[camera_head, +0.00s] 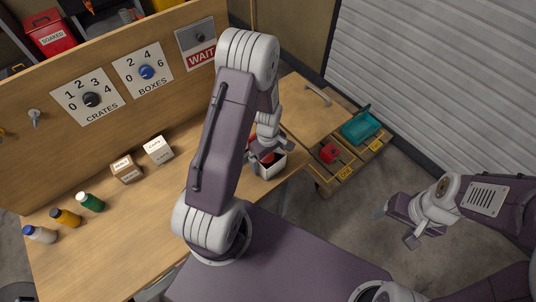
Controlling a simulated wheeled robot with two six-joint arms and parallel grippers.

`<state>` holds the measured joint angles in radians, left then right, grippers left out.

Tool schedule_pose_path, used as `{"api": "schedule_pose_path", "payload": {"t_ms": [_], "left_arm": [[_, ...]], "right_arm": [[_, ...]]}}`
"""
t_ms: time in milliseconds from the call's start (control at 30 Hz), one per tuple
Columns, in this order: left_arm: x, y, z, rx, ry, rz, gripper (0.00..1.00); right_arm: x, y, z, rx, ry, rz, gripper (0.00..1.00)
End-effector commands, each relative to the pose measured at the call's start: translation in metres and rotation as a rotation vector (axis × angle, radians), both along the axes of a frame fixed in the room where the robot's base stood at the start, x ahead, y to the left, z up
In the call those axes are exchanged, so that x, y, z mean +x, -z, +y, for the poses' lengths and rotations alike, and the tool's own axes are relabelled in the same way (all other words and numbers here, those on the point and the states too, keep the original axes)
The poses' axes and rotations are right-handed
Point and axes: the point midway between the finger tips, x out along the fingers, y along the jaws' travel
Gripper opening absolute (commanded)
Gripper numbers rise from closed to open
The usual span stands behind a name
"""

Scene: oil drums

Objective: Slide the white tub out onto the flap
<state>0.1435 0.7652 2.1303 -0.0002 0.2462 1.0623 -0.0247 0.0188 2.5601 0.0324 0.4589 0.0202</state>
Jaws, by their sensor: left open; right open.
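The white tub (272,171) stands near the right end of the wooden bench, with something red and dark inside it. My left gripper (268,154) is open, right over the tub. Whether its fingers touch the tub I cannot tell. My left arm hides part of the bench beside it. My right gripper (398,226) is open and empty over the floor at the right, well away from the tub. A wooden panel with a handle (305,108) lies behind the tub to the right; I cannot tell whether it is the flap.
A teal bin (361,127) and a red item (328,153) sit in yellow-labelled compartments to the right.

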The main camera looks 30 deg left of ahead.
Motion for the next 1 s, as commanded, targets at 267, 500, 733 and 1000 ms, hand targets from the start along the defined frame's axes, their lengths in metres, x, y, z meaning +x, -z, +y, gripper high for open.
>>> {"api": "schedule_pose_path", "payload": {"t_ms": [267, 500, 733, 1000], "left_arm": [[0.000, 0.000, 0.000, 0.000, 0.000, 0.000, 0.72], [0.004, -0.001, -0.001, 0.001, 0.000, -0.001, 0.44], [0.020, -0.001, -0.007, 0.000, 0.002, -0.001, 0.44], [0.039, 0.000, -0.013, 0.000, 0.001, -0.001, 0.44]], "right_arm": [[0.000, 0.000, 0.000, 0.000, 0.000, 0.000, 0.76], [0.000, 0.000, 0.000, 0.000, 0.000, 0.000, 0.76], [0.000, -0.002, 0.000, 0.000, 0.000, 0.000, 0.76], [0.000, -0.002, 0.000, 0.000, 0.000, 0.000, 0.76]]}}
